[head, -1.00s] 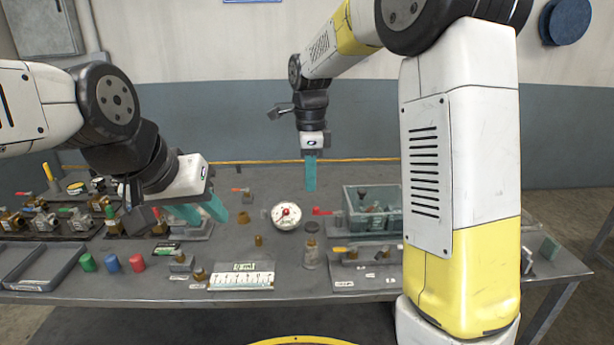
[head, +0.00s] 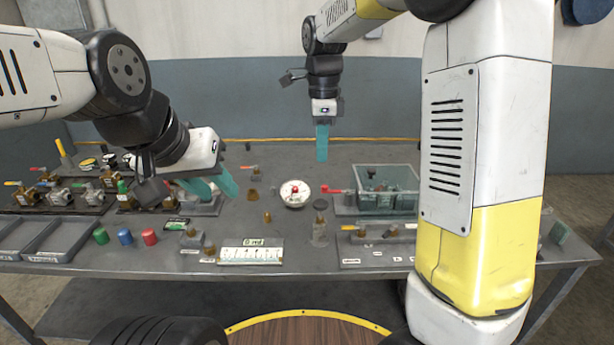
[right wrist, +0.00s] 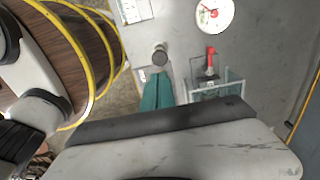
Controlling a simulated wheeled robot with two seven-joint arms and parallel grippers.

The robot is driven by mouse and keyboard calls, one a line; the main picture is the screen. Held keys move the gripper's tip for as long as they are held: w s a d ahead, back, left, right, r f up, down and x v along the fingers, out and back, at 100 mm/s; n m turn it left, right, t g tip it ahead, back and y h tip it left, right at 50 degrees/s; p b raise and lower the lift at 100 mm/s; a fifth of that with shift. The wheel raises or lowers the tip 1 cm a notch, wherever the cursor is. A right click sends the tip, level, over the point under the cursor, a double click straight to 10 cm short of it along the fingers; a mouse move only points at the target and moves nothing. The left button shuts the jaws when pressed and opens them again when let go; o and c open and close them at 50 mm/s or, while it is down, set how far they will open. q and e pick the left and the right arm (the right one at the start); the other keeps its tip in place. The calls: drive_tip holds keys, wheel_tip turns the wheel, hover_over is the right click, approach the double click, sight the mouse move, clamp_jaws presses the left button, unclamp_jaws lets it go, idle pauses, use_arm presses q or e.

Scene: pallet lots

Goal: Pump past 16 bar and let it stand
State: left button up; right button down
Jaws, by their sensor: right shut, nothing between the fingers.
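A round white pressure gauge (head: 295,194) with a red centre lies face up mid-table. It also shows in the right wrist view (right wrist: 214,14); its reading is too small to tell. My right gripper (head: 322,158) is shut and empty, in the air above and behind the gauge, touching nothing visible. My left gripper (head: 214,188) is open, its teal fingers apart and empty, over the table left of the gauge.
The grey-green bin (head: 398,203) holds several fittings. Valve assemblies (head: 62,195) and grey trays (head: 60,240) fill the left. Green, blue and red caps (head: 125,237) stand near the front. A white scale plate (head: 251,254) lies at the front edge.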

sight(322, 204)
drive_tip(key=shift+s+d+r, duration=0.1)
drive_tip(key=shift+r, duration=0.35)
drive_tip(key=shift+s+d+r, duration=0.1)
drive_tip(key=shift+r, duration=0.35)
wheel_tip(322, 204, down, 14)
drive_tip(key=shift+f, duration=0.1)
drive_tip(key=shift+f, duration=1.8)
drive_tip(key=shift+s, duration=0.1)
